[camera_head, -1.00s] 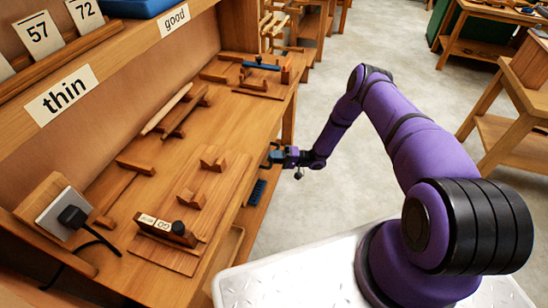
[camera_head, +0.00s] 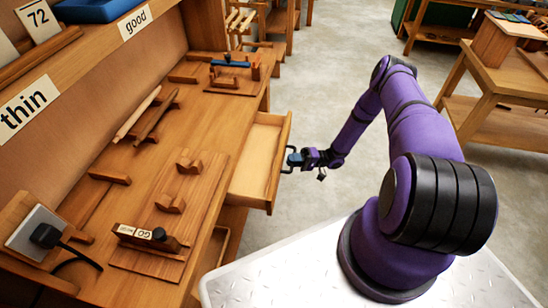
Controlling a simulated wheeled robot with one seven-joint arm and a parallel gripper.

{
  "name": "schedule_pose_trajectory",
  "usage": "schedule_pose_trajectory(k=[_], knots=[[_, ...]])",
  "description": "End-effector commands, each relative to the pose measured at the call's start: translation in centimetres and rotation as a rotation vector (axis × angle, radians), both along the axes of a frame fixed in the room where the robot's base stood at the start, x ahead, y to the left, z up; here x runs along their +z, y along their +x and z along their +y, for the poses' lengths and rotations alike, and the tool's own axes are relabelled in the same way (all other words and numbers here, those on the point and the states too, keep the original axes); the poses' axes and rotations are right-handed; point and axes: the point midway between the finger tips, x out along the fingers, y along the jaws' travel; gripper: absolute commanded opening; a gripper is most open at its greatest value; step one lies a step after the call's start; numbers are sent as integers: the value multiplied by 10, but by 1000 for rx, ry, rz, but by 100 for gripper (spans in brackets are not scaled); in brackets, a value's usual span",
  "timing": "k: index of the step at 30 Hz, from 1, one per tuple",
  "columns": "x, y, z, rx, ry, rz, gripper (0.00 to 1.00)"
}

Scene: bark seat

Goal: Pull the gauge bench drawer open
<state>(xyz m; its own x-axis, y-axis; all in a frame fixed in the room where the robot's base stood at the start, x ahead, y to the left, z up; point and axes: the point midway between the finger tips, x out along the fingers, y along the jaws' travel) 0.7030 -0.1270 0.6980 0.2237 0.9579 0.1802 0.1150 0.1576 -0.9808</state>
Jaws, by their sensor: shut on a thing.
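The gauge bench (camera_head: 125,205) is a wooden workbench along the left. Its drawer (camera_head: 256,160) stands out from the bench's right side, with a pale, empty-looking inside showing. My gripper (camera_head: 291,160) is at the outer face of the drawer front, shut on the drawer's handle.
On the bench top lie wooden blocks, rods (camera_head: 137,114) and a board with a gauge block (camera_head: 148,236). A plug and socket (camera_head: 42,234) are at the lower left. Another wooden table (camera_head: 500,100) stands at right. Grey floor between is clear.

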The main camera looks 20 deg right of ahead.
Motion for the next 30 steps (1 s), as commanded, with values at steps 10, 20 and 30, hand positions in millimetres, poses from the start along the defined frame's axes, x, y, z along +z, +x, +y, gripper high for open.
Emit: schedule_pose_trajectory(k=[10,20,30], knots=[[0,-26,-37,-1,-1,-1,0],[0,-28,-39,0,-2,0,0],[0,-28,-39,0,-1,0,40]])
